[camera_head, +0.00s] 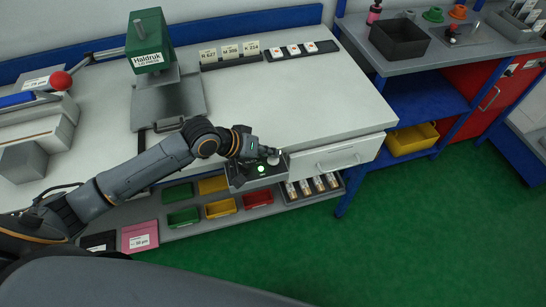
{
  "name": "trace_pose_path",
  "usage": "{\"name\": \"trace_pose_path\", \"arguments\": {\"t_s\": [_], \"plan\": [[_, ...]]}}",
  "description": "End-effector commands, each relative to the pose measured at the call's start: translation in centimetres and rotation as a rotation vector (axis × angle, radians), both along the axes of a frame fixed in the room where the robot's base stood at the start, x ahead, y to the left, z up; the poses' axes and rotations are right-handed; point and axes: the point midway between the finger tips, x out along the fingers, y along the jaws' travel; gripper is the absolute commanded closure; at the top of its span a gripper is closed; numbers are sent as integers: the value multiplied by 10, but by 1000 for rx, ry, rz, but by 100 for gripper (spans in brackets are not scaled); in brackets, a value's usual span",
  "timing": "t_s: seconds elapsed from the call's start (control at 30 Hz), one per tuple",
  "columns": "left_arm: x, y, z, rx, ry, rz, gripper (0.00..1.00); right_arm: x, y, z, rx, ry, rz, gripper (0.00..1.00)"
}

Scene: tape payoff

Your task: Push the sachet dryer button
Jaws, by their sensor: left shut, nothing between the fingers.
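A small dark control box (240,181) is fixed at the front edge of the white workbench. It carries a lit green spot (261,169) and a pale round knob or button (273,160). I cannot tell for sure which of these is the sachet dryer button. My left gripper (279,153) is shut and empty, with its tips right by the pale round part. Whether they touch it I cannot tell. My left arm reaches in from the left and hides part of the box's top. My right gripper is out of view.
A green press (148,42) stands on the bench behind my arm. A closed white drawer (336,158) is right of the box. Coloured bins (221,207) sit on the shelf below.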

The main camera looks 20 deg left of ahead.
Motion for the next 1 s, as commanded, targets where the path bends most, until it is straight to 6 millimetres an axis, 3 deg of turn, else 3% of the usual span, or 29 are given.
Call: {"name": "trace_pose_path", "arguments": {"t_s": [1.0], "plan": [[0,0,-14,0,1,-1,100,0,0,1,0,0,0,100]]}}
